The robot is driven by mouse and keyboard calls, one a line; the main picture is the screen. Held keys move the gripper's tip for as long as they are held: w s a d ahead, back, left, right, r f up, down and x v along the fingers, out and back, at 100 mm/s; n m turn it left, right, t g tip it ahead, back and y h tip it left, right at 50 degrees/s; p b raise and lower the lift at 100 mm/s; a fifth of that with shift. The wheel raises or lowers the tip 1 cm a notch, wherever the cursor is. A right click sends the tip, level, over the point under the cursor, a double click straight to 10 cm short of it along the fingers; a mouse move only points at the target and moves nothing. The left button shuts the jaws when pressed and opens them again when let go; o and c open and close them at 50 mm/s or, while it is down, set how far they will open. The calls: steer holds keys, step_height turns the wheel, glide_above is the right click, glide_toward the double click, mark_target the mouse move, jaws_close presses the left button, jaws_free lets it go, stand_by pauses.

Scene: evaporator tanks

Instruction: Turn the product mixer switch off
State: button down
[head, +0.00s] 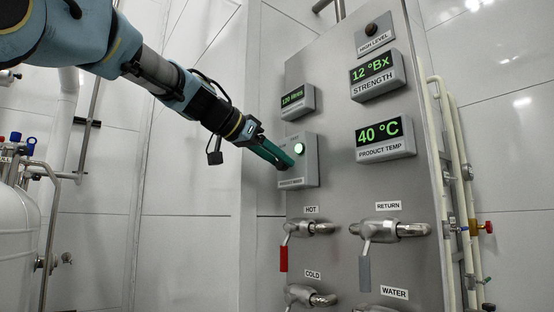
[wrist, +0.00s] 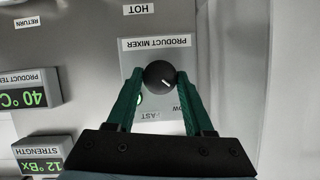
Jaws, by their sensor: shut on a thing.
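The product mixer switch is a round black knob (wrist: 160,75) with a short white pointer mark, on a grey box (head: 311,172) on the steel panel. The wrist view shows it upside down. The mark slants toward the lower right there, on the side of a partly hidden label ending in "OW". A green lamp on the box (head: 299,148) is lit. My gripper (head: 288,164) is at the box, its green fingers (wrist: 157,78) shut on the knob from both sides. In the head view the fingers hide most of the knob.
Displays for litres (head: 297,99), strength (head: 376,76) and product temp (head: 385,135) stick out nearby. Below are valves labelled hot (head: 310,228), return (head: 394,229) and cold (head: 305,295). Pipes (head: 450,170) run along the panel's right edge. A white tank (head: 15,240) stands at left.

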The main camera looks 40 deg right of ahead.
steer(key=n+g, duration=0.2)
steer(key=shift+w+n, duration=0.25)
steer(key=shift+n, duration=0.15)
steer(key=shift+n+g+b, duration=0.35)
steer(key=shift+n+g, duration=0.75)
steer(key=shift+n, duration=0.3)
steer(key=shift+c, duration=1.5)
jaws_free()
steer(key=shift+w+a, duration=0.1)
steer(key=b+v, duration=0.2)
steer(key=v, duration=0.8)
steer(key=shift+a+b, duration=0.3)
steer(key=shift+w, duration=0.1)
